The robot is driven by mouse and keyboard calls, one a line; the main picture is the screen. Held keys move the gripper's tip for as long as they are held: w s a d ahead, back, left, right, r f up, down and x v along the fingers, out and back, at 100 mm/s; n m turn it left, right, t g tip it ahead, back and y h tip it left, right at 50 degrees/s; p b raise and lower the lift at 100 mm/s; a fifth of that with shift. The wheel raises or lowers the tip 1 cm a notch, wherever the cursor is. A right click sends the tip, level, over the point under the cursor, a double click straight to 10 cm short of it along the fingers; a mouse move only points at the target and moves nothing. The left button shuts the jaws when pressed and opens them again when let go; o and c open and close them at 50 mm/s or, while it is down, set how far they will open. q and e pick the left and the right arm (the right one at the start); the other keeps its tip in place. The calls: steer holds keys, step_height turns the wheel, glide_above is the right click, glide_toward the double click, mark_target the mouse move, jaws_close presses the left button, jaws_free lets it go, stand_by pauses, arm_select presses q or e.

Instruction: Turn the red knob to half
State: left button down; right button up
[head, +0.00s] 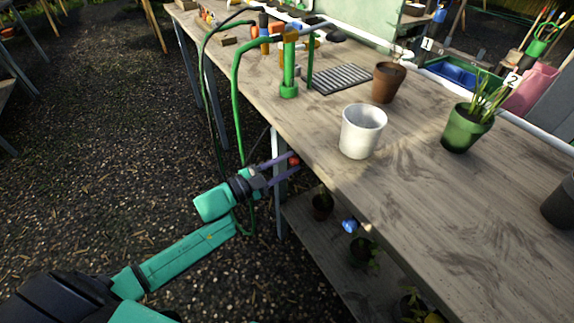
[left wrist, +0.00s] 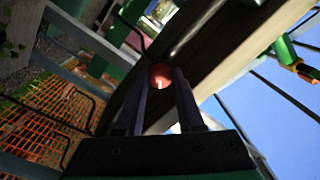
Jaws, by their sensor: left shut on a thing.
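The red knob (head: 294,161) sits at the front edge of the wooden table, low beside the left table leg. My left gripper (head: 287,167) reaches it from the left, with its two fingers on either side of the knob. In the left wrist view the red knob (left wrist: 161,75) lies between the tips of the fingers, and the gripper (left wrist: 163,82) is shut on it. The knob's pointer or marks cannot be made out. My right gripper is in neither view.
A blue knob (head: 349,226) is lower right under the table edge. A white pot (head: 362,131), a brown pot (head: 388,82) and a green pot (head: 467,128) stand on the table (head: 420,200). A green hose (head: 237,100) hangs near my left gripper. Potted plants sit on the lower shelf.

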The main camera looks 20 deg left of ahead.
arm_select(q)
steer(key=shift+m+h+b, duration=0.3)
steer(key=shift+m+b, duration=1)
steer(key=shift+m, duration=2.4)
steer(key=c, duration=0.5)
jaws_free()
steer(key=shift+c, duration=0.2)
steer(key=shift+a, duration=0.1)
steer(key=r+v, duration=0.1)
steer(key=v, duration=1.3)
steer(key=shift+s+f, duration=0.25)
steer(key=shift+f, duration=0.2)
